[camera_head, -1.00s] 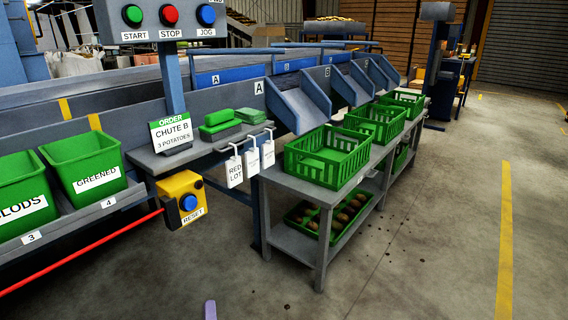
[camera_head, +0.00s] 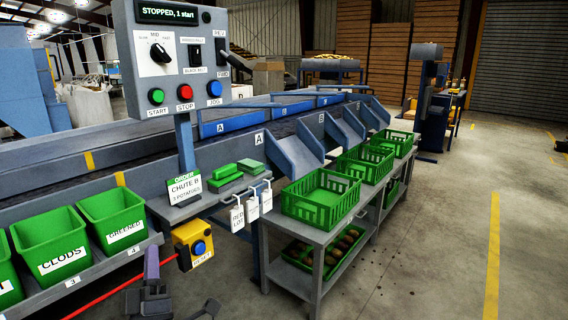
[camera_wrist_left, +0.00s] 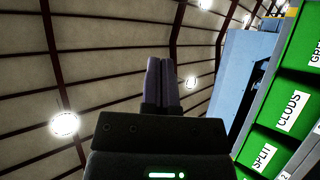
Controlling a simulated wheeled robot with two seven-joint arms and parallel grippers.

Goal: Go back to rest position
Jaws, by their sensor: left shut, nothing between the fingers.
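My left gripper (camera_head: 151,262) shows at the bottom left of the head view, in front of the bin shelf and below the yellow reset box. Its purple fingers point up and are closed together with nothing between them. In the left wrist view the closed fingers (camera_wrist_left: 162,82) stand against the roof, with green bins at the right. My right gripper is not in view.
The reset box (camera_head: 193,245) and a red cord (camera_head: 105,294) are close to my left gripper. Green bins, one labelled CLODS (camera_head: 62,248), line the shelf. A control panel (camera_head: 172,60) reads STOPPED. A grey table (camera_head: 312,236) holds green crates.

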